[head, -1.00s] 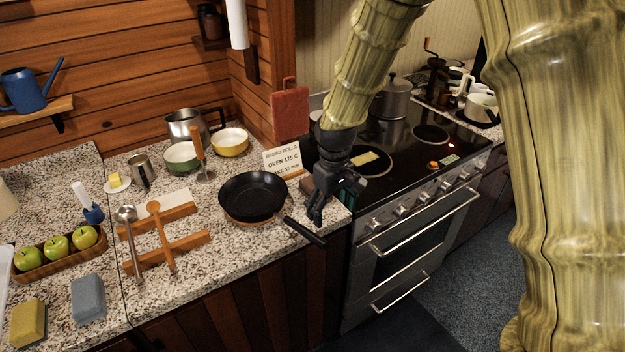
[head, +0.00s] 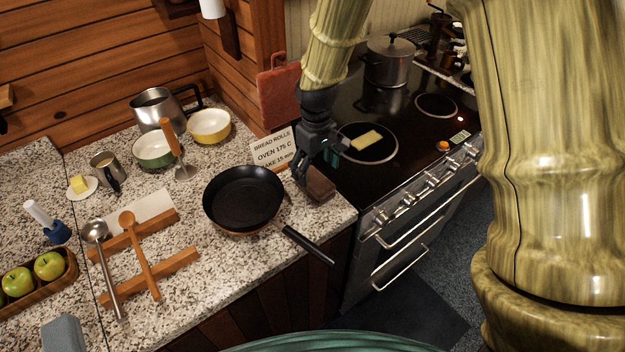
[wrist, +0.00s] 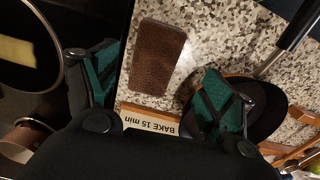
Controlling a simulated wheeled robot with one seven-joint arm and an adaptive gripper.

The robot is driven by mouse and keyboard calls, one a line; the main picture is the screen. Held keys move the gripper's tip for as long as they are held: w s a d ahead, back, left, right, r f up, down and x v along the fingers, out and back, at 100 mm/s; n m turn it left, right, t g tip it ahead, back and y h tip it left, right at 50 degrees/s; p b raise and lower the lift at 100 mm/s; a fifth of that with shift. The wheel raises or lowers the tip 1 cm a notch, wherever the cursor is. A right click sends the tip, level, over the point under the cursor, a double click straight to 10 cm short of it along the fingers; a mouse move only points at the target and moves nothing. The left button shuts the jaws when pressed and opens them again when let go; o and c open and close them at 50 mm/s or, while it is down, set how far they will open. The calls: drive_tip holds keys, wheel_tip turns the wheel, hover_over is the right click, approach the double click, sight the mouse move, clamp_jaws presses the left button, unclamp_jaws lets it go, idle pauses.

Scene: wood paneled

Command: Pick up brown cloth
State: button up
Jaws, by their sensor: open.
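The brown cloth (head: 319,184) is a small dark brown folded rectangle lying on the granite counter near its right end, beside the stove. In the wrist view the brown cloth (wrist: 158,56) lies flat, just beyond and between the fingers. My gripper (head: 303,182) hangs over the counter at the cloth's left side. In the wrist view my gripper (wrist: 160,85) is open and empty, with its two green-padded fingers spread wide. The cloth is partly covered by my gripper in the head view.
A black frying pan (head: 243,200) stands close left, its handle reaching the counter's front edge. A recipe sign (head: 270,150) stands just behind my gripper. The stove (head: 385,165), with a yellow sponge-like piece (head: 367,141) on a burner, is right. Bowls stand at the back.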

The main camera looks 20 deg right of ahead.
sight(316, 180)
drive_tip(key=shift+s+f, duration=0.2)
drive_tip(key=shift+s, duration=0.2)
drive_tip(key=shift+f, duration=0.25)
drive_tip(key=w+f, duration=0.2)
drive_tip(key=shift+w+f+p, duration=0.2)
drive_tip(key=shift+w+p, duration=0.15)
drive_tip(key=shift+s+d+f+p, duration=0.25)
drive_tip(key=shift+s+f+p, duration=0.35)
drive_tip(key=shift+s+p, duration=0.25)
drive_tip(key=f, duration=0.1)
drive_tip(key=w+f, duration=0.1)
drive_tip(key=f, duration=0.1)
drive_tip(key=shift+f+p, duration=0.1)
drive_tip(key=shift+p, duration=0.2)
drive_tip(key=shift+s, duration=0.35)
drive_tip(key=shift+w, duration=0.2)
drive_tip(key=c, duration=0.6)
drive_tip(key=shift+s, duration=0.1)
drive_tip(key=c, duration=0.5)
